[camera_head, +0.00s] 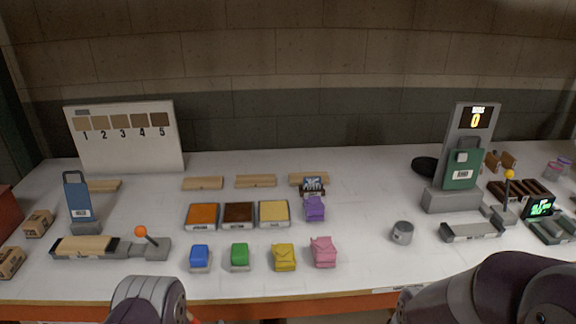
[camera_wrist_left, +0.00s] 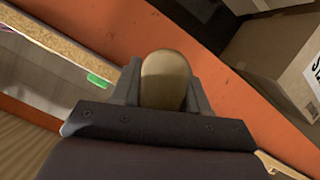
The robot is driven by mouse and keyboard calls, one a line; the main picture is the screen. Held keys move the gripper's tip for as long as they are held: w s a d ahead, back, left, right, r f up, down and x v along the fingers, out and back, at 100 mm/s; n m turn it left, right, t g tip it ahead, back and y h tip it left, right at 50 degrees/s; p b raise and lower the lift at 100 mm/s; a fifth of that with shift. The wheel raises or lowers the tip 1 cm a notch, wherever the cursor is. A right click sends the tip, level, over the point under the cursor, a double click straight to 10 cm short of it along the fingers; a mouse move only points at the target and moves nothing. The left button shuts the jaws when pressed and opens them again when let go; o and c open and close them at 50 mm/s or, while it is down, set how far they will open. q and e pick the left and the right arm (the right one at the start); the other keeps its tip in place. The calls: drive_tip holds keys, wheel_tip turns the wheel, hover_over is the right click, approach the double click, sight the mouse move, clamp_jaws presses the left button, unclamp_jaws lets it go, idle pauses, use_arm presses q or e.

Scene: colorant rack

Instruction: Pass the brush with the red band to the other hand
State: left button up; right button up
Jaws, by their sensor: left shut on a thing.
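In the left wrist view my left gripper (camera_wrist_left: 164,88) is shut on a tan, rounded wooden piece, seen end-on between the two grey fingers. It looks like the end of the brush (camera_wrist_left: 165,76). No red band shows on this part, and the rest of it is hidden. In the head view only parts of my arms show at the bottom edge, and the left gripper is below the picture. My right gripper is not in view.
The white bench (camera_head: 360,275) holds a row of coloured bags, including a pink bag (camera_head: 323,252), and shallow powder trays, including an orange tray (camera_head: 202,216). A grey cup (camera_head: 402,233) stands to the right. A cardboard box (camera_wrist_left: 275,55) shows in the wrist view.

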use_arm(q)
drive_tip(key=n, duration=0.6)
